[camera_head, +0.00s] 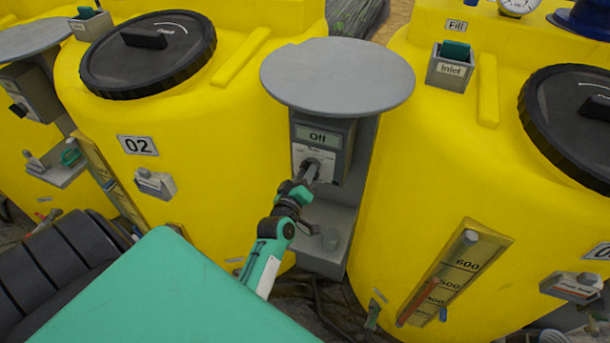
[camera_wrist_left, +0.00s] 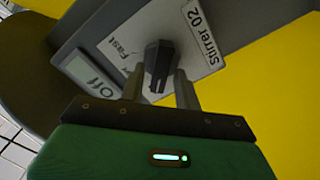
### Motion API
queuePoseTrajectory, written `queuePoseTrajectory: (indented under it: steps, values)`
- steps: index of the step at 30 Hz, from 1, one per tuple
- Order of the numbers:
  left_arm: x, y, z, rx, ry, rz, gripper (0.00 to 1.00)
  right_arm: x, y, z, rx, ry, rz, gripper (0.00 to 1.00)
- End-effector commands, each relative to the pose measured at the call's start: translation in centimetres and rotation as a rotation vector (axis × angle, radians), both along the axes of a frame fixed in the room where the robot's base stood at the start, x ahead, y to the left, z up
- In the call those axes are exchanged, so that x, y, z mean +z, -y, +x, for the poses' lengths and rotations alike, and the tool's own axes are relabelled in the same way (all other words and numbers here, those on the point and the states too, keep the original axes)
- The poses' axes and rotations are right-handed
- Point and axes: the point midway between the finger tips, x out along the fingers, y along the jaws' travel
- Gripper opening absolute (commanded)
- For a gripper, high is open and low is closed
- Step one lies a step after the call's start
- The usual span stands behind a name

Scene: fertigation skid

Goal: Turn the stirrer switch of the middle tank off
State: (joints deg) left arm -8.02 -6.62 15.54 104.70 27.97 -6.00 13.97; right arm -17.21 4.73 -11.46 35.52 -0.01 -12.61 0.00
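The stirrer control box (camera_head: 322,140) hangs under a round grey cover beside the tank marked 02. Its display (camera_head: 318,137) reads "Off", and it shows in the left wrist view too (camera_wrist_left: 90,85). There the label (camera_wrist_left: 200,30) reads "Stirrer 02" and "Fast" is printed near the dark switch knob (camera_wrist_left: 157,66). My left gripper (camera_head: 307,178) is at the front of the box. In the left wrist view its two fingers (camera_wrist_left: 160,88) stand apart on either side of the knob, with gaps visible; contact cannot be told. My right gripper is not in view.
Yellow tank 02 (camera_head: 215,150) stands left of the box and another yellow tank (camera_head: 430,170) right of it. The round grey cover (camera_head: 338,75) overhangs the box. A grey shelf (camera_head: 325,235) with a small fitting is below. Another control box (camera_head: 30,92) is at far left.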

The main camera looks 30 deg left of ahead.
Motion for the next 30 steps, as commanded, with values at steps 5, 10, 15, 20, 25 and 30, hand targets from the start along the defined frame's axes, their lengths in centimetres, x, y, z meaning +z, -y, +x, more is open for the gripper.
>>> queuePoseTrajectory:
  steps: [5,10,15,20,25,30]
  values:
    - [0.0,0.0,0.0,-0.001,-0.001,0.001,0.38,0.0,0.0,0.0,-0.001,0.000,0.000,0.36]
    - [0.0,0.1,-0.2,0.000,-0.002,0.002,0.38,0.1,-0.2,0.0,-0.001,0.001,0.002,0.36]
    - [0.0,0.4,-1.6,-0.001,-0.003,0.002,0.38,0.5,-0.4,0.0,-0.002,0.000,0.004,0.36]
    - [0.1,1.0,-4.3,-0.001,-0.004,0.002,0.38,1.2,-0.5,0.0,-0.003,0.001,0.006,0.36]
    - [0.0,1.7,-7.3,0.000,-0.005,0.002,0.38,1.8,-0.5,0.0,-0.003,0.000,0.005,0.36]
    - [0.0,2.4,-10.2,-0.001,-0.005,0.002,0.38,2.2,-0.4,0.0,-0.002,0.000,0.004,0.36]
